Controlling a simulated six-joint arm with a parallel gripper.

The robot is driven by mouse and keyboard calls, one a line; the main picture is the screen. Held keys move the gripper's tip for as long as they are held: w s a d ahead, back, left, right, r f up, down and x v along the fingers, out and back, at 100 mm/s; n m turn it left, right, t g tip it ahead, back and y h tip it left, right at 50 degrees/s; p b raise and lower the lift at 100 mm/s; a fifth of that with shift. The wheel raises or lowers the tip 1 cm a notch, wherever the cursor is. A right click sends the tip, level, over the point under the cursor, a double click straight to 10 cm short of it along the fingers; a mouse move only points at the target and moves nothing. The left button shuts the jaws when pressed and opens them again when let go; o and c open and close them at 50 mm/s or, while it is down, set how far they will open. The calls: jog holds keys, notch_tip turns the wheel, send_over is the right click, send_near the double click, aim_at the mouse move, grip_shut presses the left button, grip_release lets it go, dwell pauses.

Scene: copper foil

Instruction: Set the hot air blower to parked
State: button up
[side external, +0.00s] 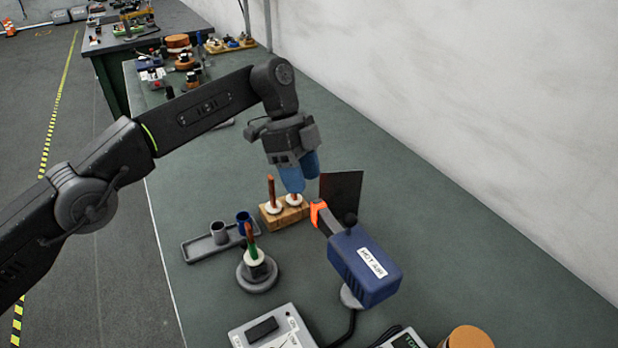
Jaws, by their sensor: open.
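The hot air blower (362,258) is a blue box body with a white label reading HOT AIR, standing on a grey round foot at the right of centre. Its orange-tipped nozzle (318,212) points up and left in the picture, towards the wooden block (284,216). A dark upright plate (341,190) stands behind the nozzle. My gripper (302,184) with blue fingers is open, pointing down above the wooden block, and looks empty. Its fingertips appear close to a copper-coloured rod there; I cannot tell whether they touch it.
A grey tray (195,250) with a grey cup and a blue cup lies left. A round grey stand (257,275) holds a green and copper rod. A grey instrument box (272,328) and a cable are in front.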

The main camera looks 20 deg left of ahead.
jog(key=shift+r, duration=0.1)
jog(key=shift+c, duration=1.2)
jog(key=shift+w+a+r+m, duration=0.15)
jog(key=shift+r+m, duration=0.1)
jog(key=shift+m, duration=0.05)
jog(key=shift+c, duration=0.8)
jog(key=a+r+m+h, duration=0.1)
jog(key=a+r+m+t+h, duration=0.1)
jog(key=shift+s+a+r+m+h, duration=0.3)
jog(key=shift+s+r+m, duration=0.05)
jog(key=shift+m, duration=0.05)
grip_shut()
jog(key=s+a+m+t, duration=0.2)
jog(key=s+a+t, duration=0.1)
jog(key=s+a, duration=0.15)
send_near(314, 218)
jog(key=shift+m+h, duration=0.3)
jog(key=shift+h, duration=0.1)
jog(key=shift+a+x, duration=0.25)
jog(key=shift+x, duration=2.35)
